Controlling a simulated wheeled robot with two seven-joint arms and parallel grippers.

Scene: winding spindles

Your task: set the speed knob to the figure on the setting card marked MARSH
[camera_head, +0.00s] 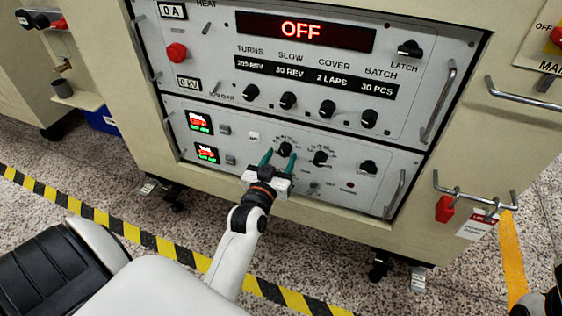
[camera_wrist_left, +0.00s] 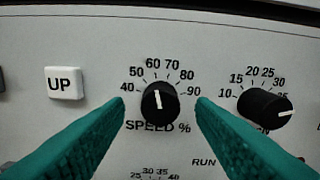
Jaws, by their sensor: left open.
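The speed knob (camera_wrist_left: 158,103) is a black round knob above the label SPEED %, in the left wrist view. Its white pointer line points almost straight up, at about the 60 mark on a scale from 40 to 90. It also shows in the head view on the lower panel (camera_head: 286,149). My left gripper (camera_head: 278,161) is open, with teal fingers at the panel on either side of the knob. In the left wrist view its fingertips (camera_wrist_left: 161,100) stand apart left and right of the knob, with gaps. No card readable as MARSH shows.
Another black knob (camera_wrist_left: 265,107) stands close right of the right finger, and a white UP button (camera_wrist_left: 64,82) is to the left. The upper panel has a red OFF display (camera_head: 303,31). A red-topped tag (camera_head: 477,225) hangs from a rail at the right.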

